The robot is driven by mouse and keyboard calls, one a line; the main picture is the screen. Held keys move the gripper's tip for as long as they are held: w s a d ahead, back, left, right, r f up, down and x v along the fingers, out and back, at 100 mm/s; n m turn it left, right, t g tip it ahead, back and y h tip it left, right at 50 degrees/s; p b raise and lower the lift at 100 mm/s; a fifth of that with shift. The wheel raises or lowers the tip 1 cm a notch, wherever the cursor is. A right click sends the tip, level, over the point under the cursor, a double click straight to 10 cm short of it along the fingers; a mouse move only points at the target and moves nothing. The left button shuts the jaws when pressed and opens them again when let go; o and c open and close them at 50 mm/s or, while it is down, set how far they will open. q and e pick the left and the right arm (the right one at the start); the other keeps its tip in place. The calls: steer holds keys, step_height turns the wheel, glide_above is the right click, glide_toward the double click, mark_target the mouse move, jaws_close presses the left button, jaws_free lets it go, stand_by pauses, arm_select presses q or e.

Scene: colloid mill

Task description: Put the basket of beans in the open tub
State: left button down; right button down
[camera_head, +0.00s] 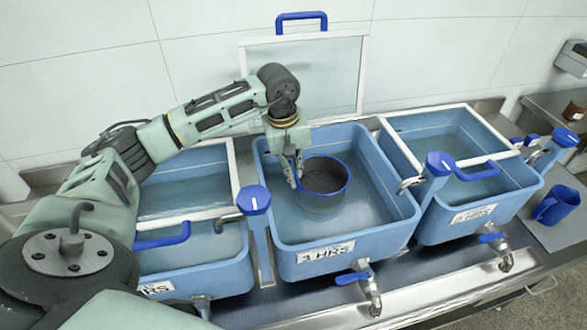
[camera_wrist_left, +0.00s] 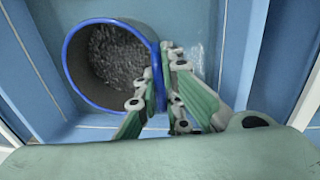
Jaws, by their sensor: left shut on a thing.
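The basket of beans (camera_head: 325,190) is a round dark basket with a blue rim and dark beans inside. It is inside the open middle tub (camera_head: 340,246), which is blue, holds water and is labelled 3 HRS or similar. My left gripper (camera_head: 298,180) is shut on the basket's left side. In the left wrist view the basket (camera_wrist_left: 108,65) is left of the fingers, and my left gripper (camera_wrist_left: 160,85) grips at its blue rim or handle. I cannot tell whether the basket touches the tub floor. My right gripper is not in view.
A left tub (camera_head: 195,262) and a right tub (camera_head: 480,218) have glass lids with blue handles. The middle tub's lid (camera_head: 335,75) leans upright against the wall. Blue-topped posts (camera_head: 254,200) and taps (camera_head: 372,285) line the front. A blue mug (camera_head: 556,206) stands far right.

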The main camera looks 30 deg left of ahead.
arm_select(q)
steer(key=c, duration=1.9)
jaws_free()
steer(key=shift+r+p, duration=0.65)
steer(key=shift+p, duration=0.1)
step_height(320, 180, up, 12)
steer(key=s+a+b, duration=0.1)
steer(key=b, duration=0.2)
steer(key=shift+b, duration=0.35)
steer(key=shift+s, duration=0.1)
